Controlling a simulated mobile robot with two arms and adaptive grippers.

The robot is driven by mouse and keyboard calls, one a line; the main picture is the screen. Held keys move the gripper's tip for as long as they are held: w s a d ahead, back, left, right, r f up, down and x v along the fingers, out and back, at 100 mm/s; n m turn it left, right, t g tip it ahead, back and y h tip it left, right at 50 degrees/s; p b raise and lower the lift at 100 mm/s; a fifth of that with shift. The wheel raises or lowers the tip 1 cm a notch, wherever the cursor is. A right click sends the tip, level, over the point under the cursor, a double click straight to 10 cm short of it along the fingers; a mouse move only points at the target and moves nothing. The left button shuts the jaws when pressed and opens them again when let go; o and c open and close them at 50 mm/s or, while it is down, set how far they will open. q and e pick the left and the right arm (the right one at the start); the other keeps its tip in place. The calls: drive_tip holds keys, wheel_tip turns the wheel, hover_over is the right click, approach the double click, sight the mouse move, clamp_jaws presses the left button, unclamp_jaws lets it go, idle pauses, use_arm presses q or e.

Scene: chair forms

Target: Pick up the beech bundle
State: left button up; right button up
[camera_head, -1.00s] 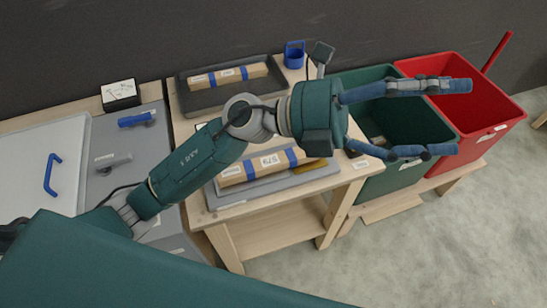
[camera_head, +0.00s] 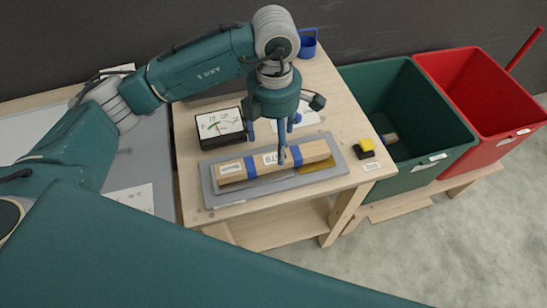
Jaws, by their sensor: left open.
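A wooden bundle (camera_head: 247,170) with blue bands and white labels lies on a grey tray (camera_head: 215,194) on the wooden table; I take it for the beech bundle, though its small end label is hard to read. My left gripper (camera_head: 267,148) points down over the middle of the bundle with its blue fingers apart. One finger overlaps the bundle in the picture; I cannot tell whether it touches. My right gripper is out of view.
A yellow and black item (camera_head: 364,148) is right of the tray. A blue cup (camera_head: 307,43) is at the back. A green bin (camera_head: 432,165) and a red bin (camera_head: 500,148) stand at right.

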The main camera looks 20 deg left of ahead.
use_arm(q)
drive_tip(key=shift+f, duration=0.4)
drive_tip(key=f+p, duration=0.1)
drive_tip(key=f, duration=0.2)
drive_tip(key=f+p, duration=0.1)
drive_tip(key=f, duration=0.1)
drive_tip(key=shift+s+a+p, duration=0.15)
drive_tip(key=shift+s+p, duration=0.2)
drive_tip(key=shift+s, duration=0.05)
drive_tip(key=shift+f, duration=0.25)
drive_tip(key=shift+w, duration=0.1)
drive_tip(key=c, duration=1.5)
drive_tip(key=shift+r, duration=0.15)
drive_tip(key=shift+c, duration=0.2)
wheel_tip(320, 180, up, 10)
drive_tip(key=b, duration=0.3)
drive_tip(key=shift+w+f, duration=0.15)
drive_tip(key=shift+f, duration=0.1)
wheel_tip(320, 180, up, 10)
hover_over(272, 154)
drive_tip(key=shift+r+b, duration=0.15)
drive_tip(key=shift+b, duration=0.15)
